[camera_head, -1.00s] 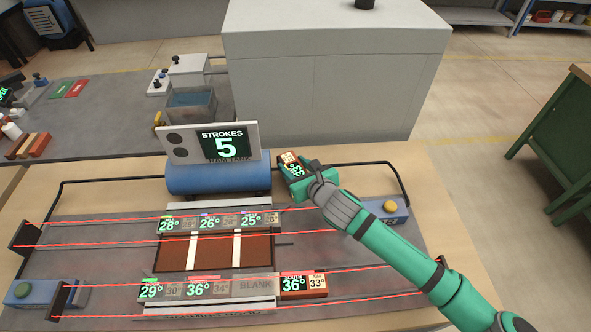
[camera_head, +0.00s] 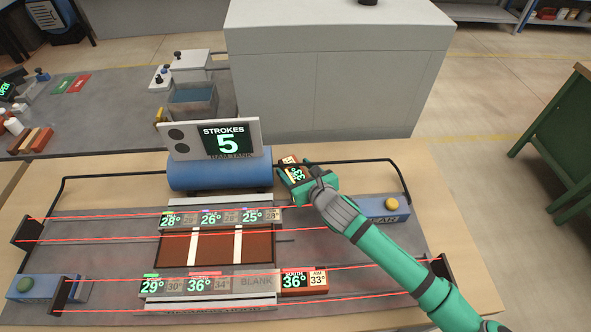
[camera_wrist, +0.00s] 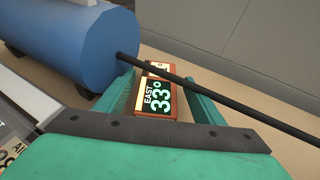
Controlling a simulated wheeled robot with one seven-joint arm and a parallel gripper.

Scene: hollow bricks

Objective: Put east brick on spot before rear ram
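The east brick (camera_head: 290,171) is an orange-brown block with a dark display reading 33°. My gripper (camera_head: 305,178) has its fingers on either side of it, beside the right end of the blue tank. Bare grey mat (camera_head: 325,226) lies left of that box. My forearm hides part of the mat.
The blue tank (camera_head: 215,176) carries a STROKES 5 sign. A black pipe (camera_wrist: 200,92) crosses close over the brick. Bricks fill the rear row (camera_head: 222,217); the front row ends in a SOUTH brick (camera_head: 302,283). Red lines cross the mat. A blue box with a green button (camera_head: 30,287) stands front left.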

